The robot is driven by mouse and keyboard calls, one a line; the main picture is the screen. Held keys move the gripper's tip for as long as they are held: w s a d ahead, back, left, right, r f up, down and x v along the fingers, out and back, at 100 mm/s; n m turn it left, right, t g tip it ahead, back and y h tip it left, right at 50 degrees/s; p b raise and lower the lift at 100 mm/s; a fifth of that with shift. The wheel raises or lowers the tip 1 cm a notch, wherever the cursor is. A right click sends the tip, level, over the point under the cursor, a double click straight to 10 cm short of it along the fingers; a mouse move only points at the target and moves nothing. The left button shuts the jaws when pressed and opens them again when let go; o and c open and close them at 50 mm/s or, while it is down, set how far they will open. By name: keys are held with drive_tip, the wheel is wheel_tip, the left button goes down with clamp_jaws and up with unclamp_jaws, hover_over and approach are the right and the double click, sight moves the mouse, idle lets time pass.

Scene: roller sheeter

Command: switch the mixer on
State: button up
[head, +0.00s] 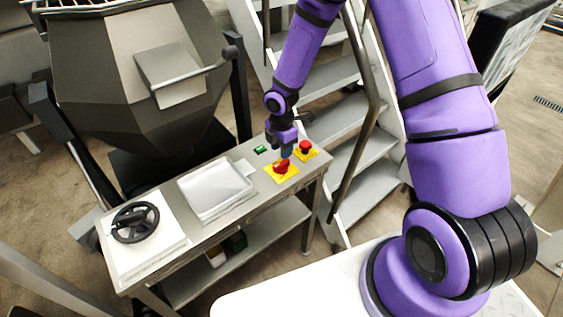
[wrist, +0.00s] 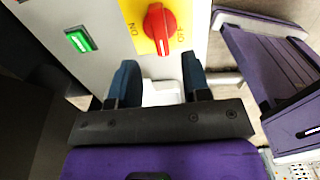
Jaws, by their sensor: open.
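A red rotary knob (wrist: 160,28) sits on a yellow plate marked ON on its left and OFF on its right in the wrist view. The knob's grip runs roughly up and down in that picture, between the two labels. The knob (head: 281,167) also shows in the head view on the metal bench top. The large dark mixer-like hopper (head: 122,85) stands behind the bench. My gripper (wrist: 159,64) is open and empty, its two dark blue fingers apart and on either side of the knob's line, just short of it in the picture. It also shows over the knob in the head view (head: 286,153).
A green lit button (wrist: 79,40) lies left of the knob. A red mushroom button (head: 305,147) on yellow stands close on the right. A metal tray (head: 215,190) and a black handwheel (head: 135,222) are further left. Metal stairs (head: 345,125) rise behind my arm.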

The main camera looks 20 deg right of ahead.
sight(281, 163)
drive_tip(key=shift+f, duration=3.15)
clamp_jaws()
